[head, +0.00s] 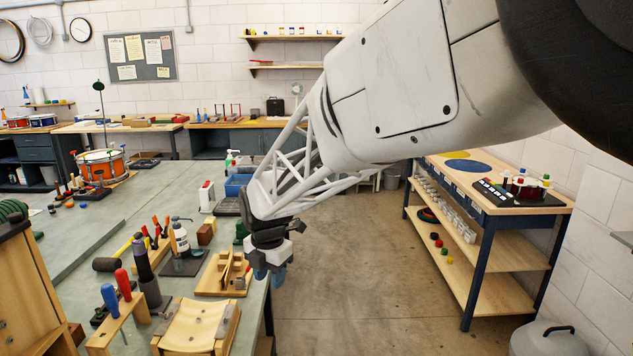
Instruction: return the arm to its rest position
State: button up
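My gripper (269,274) hangs at the end of my arm, pointing down, in the middle of the head view. It is by the right edge of the green-topped bench (85,225). A wooden jig with upright pieces (226,270) lies on the bench just left of it. The blue-grey fingertips are small and partly hidden by the gripper body, so their opening is unclear. I see nothing clearly held between them. My arm reaches in from the upper right and covers part of the back wall.
An orange drum (101,166) stands at the bench's far left. A shelved wooden table (490,190) stands right. Open floor (365,270) lies between.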

jog(key=s+d+r+m+t, duration=0.1)
jog(key=s+d+r+m, duration=0.2)
jog(key=s+d+m, duration=0.5)
jog(key=s+d+r+m, duration=0.45)
jog(key=d+m, duration=0.25)
jog(key=d, duration=0.4)
jog(key=s+d+f+m, duration=0.1)
jog(key=s+d+m, duration=0.4)
jog(key=s+m, duration=0.2)
jog(key=s+d+f+m+t, duration=0.1)
jog(key=s+d+m, duration=0.4)
jog(key=s+m, duration=0.3)
jog(key=shift+s, duration=1.05)
jog(key=shift+w, duration=0.1)
